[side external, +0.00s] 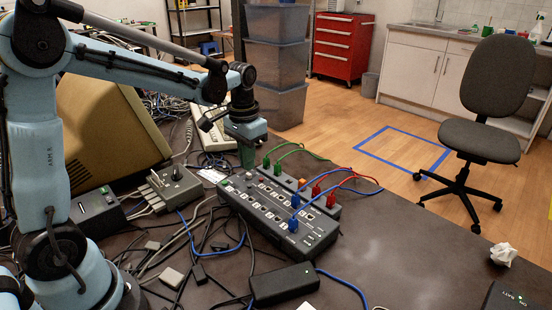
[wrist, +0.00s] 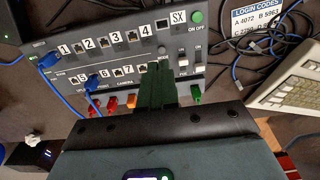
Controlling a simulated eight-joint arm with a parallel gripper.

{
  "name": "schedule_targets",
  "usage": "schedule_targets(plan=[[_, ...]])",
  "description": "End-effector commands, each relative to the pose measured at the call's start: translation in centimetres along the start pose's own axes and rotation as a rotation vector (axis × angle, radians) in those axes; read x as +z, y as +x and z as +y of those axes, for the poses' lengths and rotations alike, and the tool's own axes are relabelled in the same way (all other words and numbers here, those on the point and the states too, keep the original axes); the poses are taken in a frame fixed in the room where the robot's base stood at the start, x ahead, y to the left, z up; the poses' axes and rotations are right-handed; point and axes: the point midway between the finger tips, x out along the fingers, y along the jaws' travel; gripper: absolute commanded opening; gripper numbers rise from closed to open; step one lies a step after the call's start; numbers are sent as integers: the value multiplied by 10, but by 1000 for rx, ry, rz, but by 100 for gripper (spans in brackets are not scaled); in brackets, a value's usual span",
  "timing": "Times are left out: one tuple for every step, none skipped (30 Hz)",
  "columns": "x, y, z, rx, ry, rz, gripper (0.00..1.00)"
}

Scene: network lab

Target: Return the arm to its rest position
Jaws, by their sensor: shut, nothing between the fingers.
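My gripper (side external: 247,160) is shut and empty, pointing down over the far end of the grey port panel (side external: 262,213). My arm reaches from the left, bent at the elbow. In the wrist view the shut green fingers (wrist: 155,86) cover part of the panel (wrist: 100,60) near its lower row of ports. I cannot tell how small the gap between fingertips and panel is. A green plug (wrist: 195,94) sits right of the fingers.
Red plugs (side external: 331,198) and an orange plug (side external: 302,183) stand along the panel's far edge. A black adapter (side external: 284,284), a grey box (side external: 176,188), loose cables, a beige monitor (side external: 105,125) and a keyboard (side external: 212,130) crowd the table. The table's right part is mostly clear, with crumpled paper (side external: 503,254).

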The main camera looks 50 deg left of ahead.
Motion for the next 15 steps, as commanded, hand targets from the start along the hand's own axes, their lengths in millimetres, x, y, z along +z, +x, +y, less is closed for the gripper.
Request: schedule_targets(plan=[[4,-5,4,-3,2,20,0],[7,-8,6,-5,3,34,0],[11,-13,10,-8,3,58,0],[15,-16,12,-11,3,77,0],[19,-20,15,-13,3,99,0],[24,-24,19,-16,3,128,0],[28,-27,22,-18,4,151,0],[32,-30,25,-19,4,173,0],[38,-33,29,-21,3,202,0],[42,-35,31,-22,3,225,0],[46,-37,34,-23,3,248,0],[51,-39,37,-23,3,277,0],[56,-41,40,-23,3,299,0],[60,-42,42,-23,2,321,0],[65,-43,45,-22,3,351,0]])
